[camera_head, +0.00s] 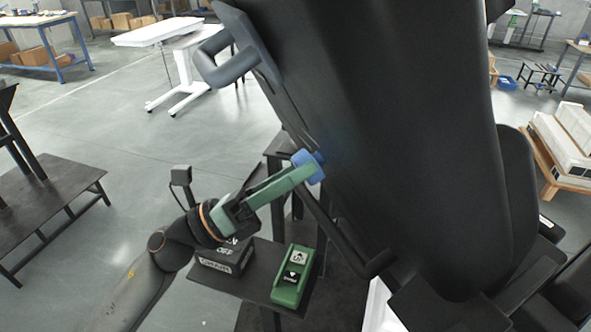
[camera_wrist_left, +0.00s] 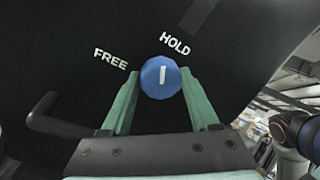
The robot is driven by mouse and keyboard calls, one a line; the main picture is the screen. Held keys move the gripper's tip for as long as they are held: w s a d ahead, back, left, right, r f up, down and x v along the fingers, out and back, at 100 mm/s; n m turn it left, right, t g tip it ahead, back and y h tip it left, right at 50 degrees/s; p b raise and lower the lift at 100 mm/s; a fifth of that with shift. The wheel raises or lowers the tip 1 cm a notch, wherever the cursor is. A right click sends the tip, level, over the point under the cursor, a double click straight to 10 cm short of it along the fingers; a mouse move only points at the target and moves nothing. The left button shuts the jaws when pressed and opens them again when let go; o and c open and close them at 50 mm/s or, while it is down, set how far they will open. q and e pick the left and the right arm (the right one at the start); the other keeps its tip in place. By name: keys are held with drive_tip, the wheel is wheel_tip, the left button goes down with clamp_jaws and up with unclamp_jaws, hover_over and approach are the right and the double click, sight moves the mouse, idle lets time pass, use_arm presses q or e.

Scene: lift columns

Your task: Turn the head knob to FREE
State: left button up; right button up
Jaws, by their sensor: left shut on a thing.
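The round blue head knob (camera_head: 309,165) sits on the edge of a large black padded surface. My left gripper (camera_head: 312,172) reaches it from the lower left, its green fingers around the knob. In the left wrist view the knob (camera_wrist_left: 161,77) lies between the two fingertips, and the gripper is shut on it. The white mark on its face points nearly straight up, closer to the HOLD label (camera_wrist_left: 175,43) than to the FREE label (camera_wrist_left: 110,58), which is up and to the left. My right gripper is not in view.
A green control box (camera_head: 294,277) and a black labelled box (camera_head: 226,257) lie on a small dark shelf below my left arm.

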use_arm(q)
drive_tip(key=n+t+p, duration=0.1)
drive_tip(key=n+p, duration=0.1)
drive_tip(key=n, duration=0.6)
drive_tip(key=n+t+p, duration=0.1)
drive_tip(key=n+p, duration=0.1)
drive_tip(key=n, duration=0.7)
drive_tip(key=shift+d+f+h, duration=0.1)
drive_tip(key=shift+f+h, duration=0.05)
drive_tip(key=shift+h, duration=0.25)
drive_tip(key=shift+n, duration=0.5)
drive_tip(key=o, duration=1.4)
drive_tip(key=shift+c, duration=0.2)
drive_tip(key=shift+s+f, duration=0.1)
